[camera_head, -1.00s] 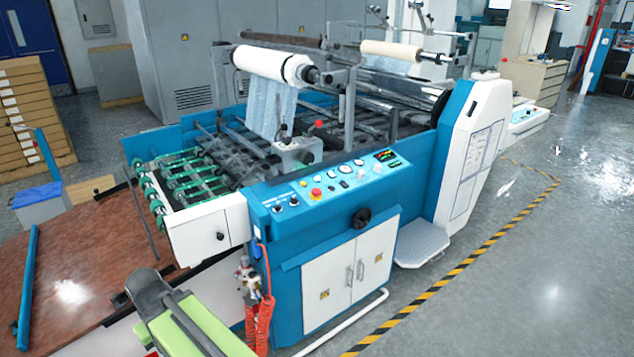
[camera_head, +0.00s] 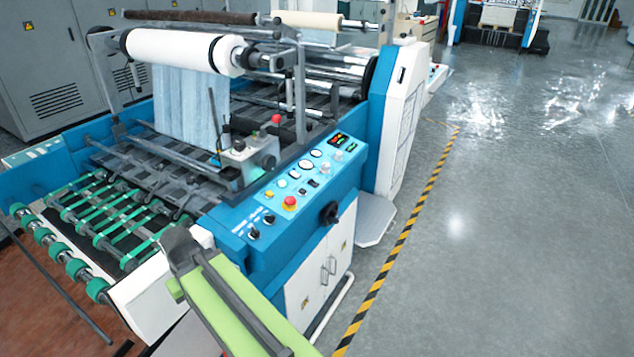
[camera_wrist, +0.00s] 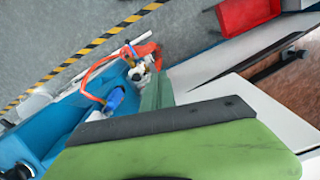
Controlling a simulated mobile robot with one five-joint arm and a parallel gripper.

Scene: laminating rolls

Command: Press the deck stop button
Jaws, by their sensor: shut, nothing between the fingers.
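The red stop button (camera_head: 290,202), a mushroom cap over a yellow base, sits on the sloping blue control panel (camera_head: 262,208). Two dark knobs are to its left, and dials and lit displays to its right. In the head view, my lime-green and grey arm reaches up from the bottom edge, ending below and left of the panel, apart from the button. My gripper (camera_wrist: 160,128) fills the lower wrist view as a green shape with a dark edge strip. It looks shut and empty; its tips are not clear. The button is not visible in the wrist view.
A second red knob (camera_head: 276,118) stands near a grey box (camera_head: 250,160) on the machine deck. An orange hose (camera_wrist: 100,75) and a red bin (camera_wrist: 247,14) show in the wrist view. Open floor (camera_head: 500,230) lies right.

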